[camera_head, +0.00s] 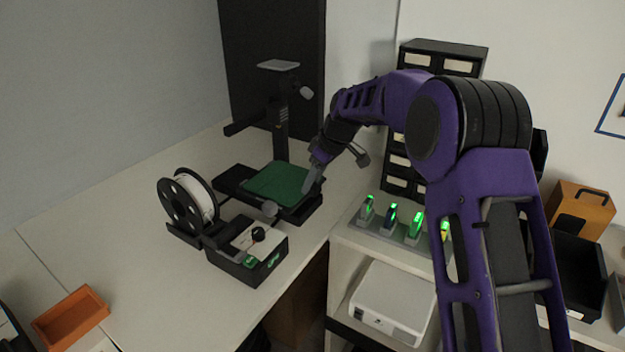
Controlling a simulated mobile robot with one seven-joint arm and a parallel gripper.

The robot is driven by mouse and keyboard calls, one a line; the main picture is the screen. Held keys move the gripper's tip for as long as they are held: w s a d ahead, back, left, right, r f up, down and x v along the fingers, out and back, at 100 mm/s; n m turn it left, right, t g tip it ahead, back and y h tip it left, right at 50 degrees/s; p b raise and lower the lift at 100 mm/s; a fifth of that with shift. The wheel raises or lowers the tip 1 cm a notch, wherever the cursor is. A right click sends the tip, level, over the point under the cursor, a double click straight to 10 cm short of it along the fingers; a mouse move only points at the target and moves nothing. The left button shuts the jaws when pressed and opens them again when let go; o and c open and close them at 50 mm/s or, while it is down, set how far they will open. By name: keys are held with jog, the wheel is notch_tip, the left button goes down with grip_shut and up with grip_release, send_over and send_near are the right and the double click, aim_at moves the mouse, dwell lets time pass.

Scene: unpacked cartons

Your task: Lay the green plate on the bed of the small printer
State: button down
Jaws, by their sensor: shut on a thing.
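The green plate (275,184) is a flat square sheet with rounded corners. It lies level over the black bed of the small printer (234,180), with its right edge at my gripper. I cannot tell whether its whole underside touches the bed. My gripper (312,181) points down at the right side of the printer and is shut on the plate's right edge. The fingertips are small in this view and partly merge with the plate and bed edge. The printer's dark column (281,130) rises behind the plate.
A white filament spool (190,200) stands left of the printer, and a black control box (247,250) sits in front. An orange tray (70,317) lies at the lower left. A rack with several green-lit devices (389,217) stands right.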

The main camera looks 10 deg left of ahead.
jog(key=shift+f, duration=0.3)
jog(key=shift+c, duration=1.8)
grip_release()
jog(key=shift+r, duration=0.1)
jog(key=shift+r+p, duration=0.95)
jog(key=shift+r, duration=0.6)
jog(key=v, duration=1.7)
jog(key=shift+r+p, duration=0.2)
jog(key=shift+p, duration=0.1)
